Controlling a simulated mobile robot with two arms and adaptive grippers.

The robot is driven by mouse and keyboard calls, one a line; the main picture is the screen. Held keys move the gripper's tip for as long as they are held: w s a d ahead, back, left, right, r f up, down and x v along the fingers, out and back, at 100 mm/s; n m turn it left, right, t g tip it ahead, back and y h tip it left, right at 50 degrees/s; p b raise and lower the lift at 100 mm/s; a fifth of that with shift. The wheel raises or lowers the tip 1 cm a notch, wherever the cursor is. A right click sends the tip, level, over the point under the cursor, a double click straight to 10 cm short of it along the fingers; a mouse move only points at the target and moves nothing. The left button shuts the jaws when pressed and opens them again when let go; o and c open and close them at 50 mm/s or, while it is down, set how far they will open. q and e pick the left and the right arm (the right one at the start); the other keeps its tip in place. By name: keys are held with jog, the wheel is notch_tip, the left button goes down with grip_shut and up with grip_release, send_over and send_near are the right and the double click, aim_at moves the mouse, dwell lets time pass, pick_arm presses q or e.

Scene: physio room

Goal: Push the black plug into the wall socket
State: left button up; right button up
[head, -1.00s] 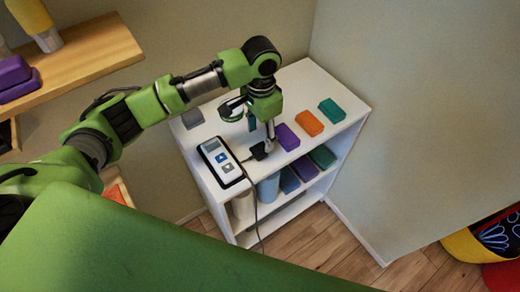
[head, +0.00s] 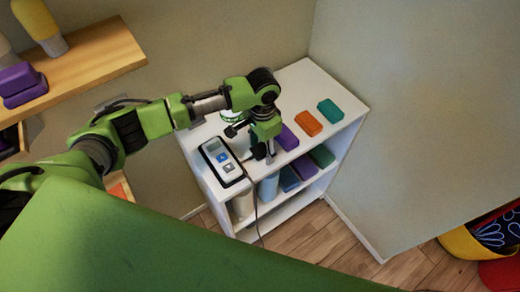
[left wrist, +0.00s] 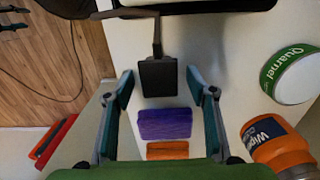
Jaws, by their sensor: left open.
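The black plug (left wrist: 158,77) lies on the white shelf top, with its cable running up in the left wrist view to a white device. My left gripper (left wrist: 159,84) is open, its teal fingers on either side of the plug with gaps to both. In the head view my left gripper (head: 267,152) points down at the shelf (head: 345,101) beside the device (head: 222,161), largely covering the plug. I cannot make out the wall socket clearly in either view. My right gripper is not in view.
Purple (head: 287,138), orange (head: 308,123) and teal (head: 330,110) blocks lie along the shelf top. A green-and-white round container (left wrist: 291,73) and an orange wipes tub (left wrist: 277,146) stand to the right in the left wrist view. A wooden wall shelf (head: 100,55) is at upper left.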

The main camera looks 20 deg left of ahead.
aim_at(262, 148)
pick_arm(q)
jog(key=c, duration=1.1)
jog(key=shift+r, duration=0.15)
jog(key=shift+r, duration=0.2)
notch_tip(262, 148, up, 2)
jog(key=shift+r+b, duration=0.15)
jog(key=shift+b, duration=0.8)
jog(key=s+r, duration=0.3)
jog(key=s, duration=0.1)
jog(key=s+d+r+b, duration=0.1)
jog(key=s+r, duration=0.2)
jog(key=s, duration=0.2)
jog(key=s+r, duration=0.4)
jog(key=s, duration=0.1)
jog(key=shift+d+b, duration=0.35)
jog(key=shift+b, duration=0.05)
